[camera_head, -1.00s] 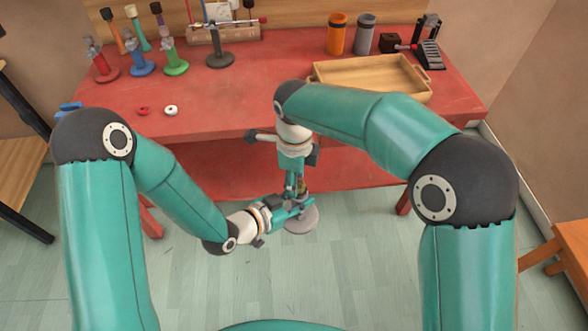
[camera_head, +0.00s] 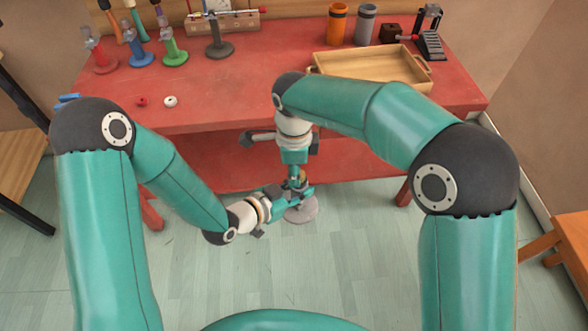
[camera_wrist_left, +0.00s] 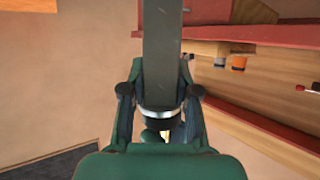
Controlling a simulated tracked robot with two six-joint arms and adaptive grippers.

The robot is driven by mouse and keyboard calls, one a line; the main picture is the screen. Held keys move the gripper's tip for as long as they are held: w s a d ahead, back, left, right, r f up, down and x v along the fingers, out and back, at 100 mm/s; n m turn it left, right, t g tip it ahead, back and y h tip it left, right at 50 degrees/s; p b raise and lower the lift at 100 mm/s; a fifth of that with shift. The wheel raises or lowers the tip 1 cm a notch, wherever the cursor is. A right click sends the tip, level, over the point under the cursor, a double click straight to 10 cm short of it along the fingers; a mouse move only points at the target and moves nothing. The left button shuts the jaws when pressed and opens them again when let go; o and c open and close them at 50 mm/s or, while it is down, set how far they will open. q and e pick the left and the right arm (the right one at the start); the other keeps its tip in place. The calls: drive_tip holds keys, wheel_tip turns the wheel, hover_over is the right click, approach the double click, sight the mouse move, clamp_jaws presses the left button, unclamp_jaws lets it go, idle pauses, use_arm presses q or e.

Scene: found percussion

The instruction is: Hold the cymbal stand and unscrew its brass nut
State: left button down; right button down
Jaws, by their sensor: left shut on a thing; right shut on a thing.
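The cymbal stand's round grey base (camera_head: 301,212) shows in the head view, off the floor in front of the red table. My left gripper (camera_head: 297,193) is shut on the stand just above that base. My right gripper (camera_head: 298,178) comes down from above and is shut at the stand's top. The brass nut is mostly hidden there; only a small brownish patch shows between the fingers. In the left wrist view a broad grey part (camera_wrist_left: 161,50) reaches down between my left gripper's green fingers (camera_wrist_left: 160,108); I cannot tell which part it is.
The red table (camera_head: 240,100) is behind my grippers. It bears a wooden tray (camera_head: 372,74), red, blue and green stands at the left, a grey stand (camera_head: 219,48), orange and grey canisters, and a small red ring (camera_head: 142,101) and white ring (camera_head: 170,101). The floor below is clear.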

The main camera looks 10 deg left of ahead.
drive_tip(key=n, duration=0.7)
drive_tip(key=shift+d+r, duration=0.1)
drive_tip(key=shift+d, duration=0.05)
drive_tip(key=n, duration=0.6)
drive_tip(key=shift+s+d, duration=0.2)
drive_tip(key=shift+s, duration=0.1)
drive_tip(key=n, duration=0.6)
drive_tip(key=shift+s+d+n, duration=0.1)
drive_tip(key=shift+d+n, duration=0.15)
drive_tip(key=shift+n, duration=0.15)
drive_tip(key=n, duration=0.4)
drive_tip(key=shift+d, duration=0.15)
drive_tip(key=n, duration=0.4)
drive_tip(key=shift+d, duration=0.15)
drive_tip(key=n, duration=0.6)
drive_tip(key=shift+w+d+r+n, duration=0.1)
drive_tip(key=shift+w+n, duration=0.2)
drive_tip(key=n, duration=0.4)
drive_tip(key=shift+w, duration=0.2)
drive_tip(key=n, duration=0.6)
drive_tip(key=shift+w, duration=0.25)
drive_tip(key=n, duration=0.6)
drive_tip(key=shift+w+a, duration=0.2)
drive_tip(key=shift+a, duration=0.05)
drive_tip(key=shift+a+r, duration=0.1)
drive_tip(key=shift+r, duration=0.1)
drive_tip(key=shift+r, duration=0.95)
